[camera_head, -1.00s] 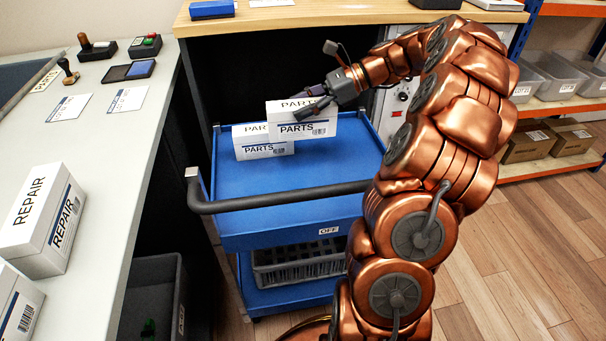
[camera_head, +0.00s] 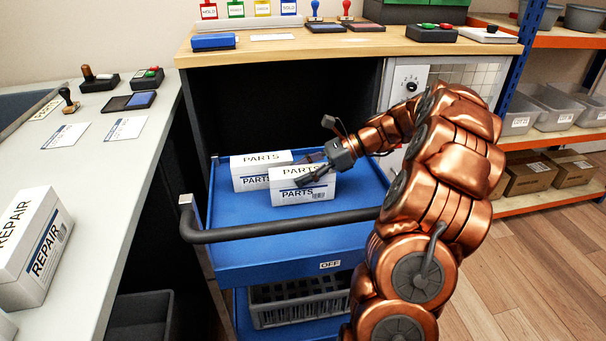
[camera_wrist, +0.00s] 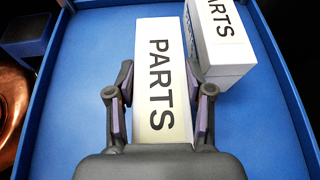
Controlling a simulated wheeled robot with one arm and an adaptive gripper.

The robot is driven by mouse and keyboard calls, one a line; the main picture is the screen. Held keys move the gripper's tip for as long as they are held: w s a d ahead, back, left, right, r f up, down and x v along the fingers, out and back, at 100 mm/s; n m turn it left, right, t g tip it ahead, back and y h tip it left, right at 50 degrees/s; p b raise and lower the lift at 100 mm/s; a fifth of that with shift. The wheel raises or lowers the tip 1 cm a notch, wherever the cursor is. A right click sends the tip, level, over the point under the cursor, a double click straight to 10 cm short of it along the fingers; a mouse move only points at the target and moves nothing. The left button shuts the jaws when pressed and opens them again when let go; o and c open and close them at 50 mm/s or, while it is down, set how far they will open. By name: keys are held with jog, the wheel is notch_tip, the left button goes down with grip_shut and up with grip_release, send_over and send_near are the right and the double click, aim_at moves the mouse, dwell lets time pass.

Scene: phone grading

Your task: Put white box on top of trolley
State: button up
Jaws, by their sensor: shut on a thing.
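My gripper (camera_head: 315,170) is shut on a white PARTS box (camera_head: 303,191) at the blue trolley's top tray (camera_head: 260,248). In the wrist view my gripper's fingers (camera_wrist: 159,100) lie along both long sides of this box (camera_wrist: 163,60). The box is level and appears to rest on the tray; its contact is hard to make out. A second white PARTS box (camera_head: 252,180) stands on the tray just behind and left of it. It also shows at the upper right in the wrist view (camera_wrist: 228,75).
The trolley's dark handle (camera_head: 290,228) crosses the near side. White REPAIR boxes (camera_head: 40,265) stand on the grey-white counter (camera_head: 120,170) at left. A wooden bench (camera_head: 360,45) with stamps is behind. The tray's front and right parts are clear.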

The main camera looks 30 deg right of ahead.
jog(key=o, duration=1.1)
jog(key=shift+f, duration=0.1)
jog(key=shift+s+d+r, duration=0.1)
jog(key=shift+d+r, duration=0.05)
jog(key=shift+r, duration=0.1)
jog(key=p+v, duration=0.4)
jog(key=v, duration=0.7)
jog(key=shift+s+d, duration=0.2)
jog(key=shift+d, duration=0.1)
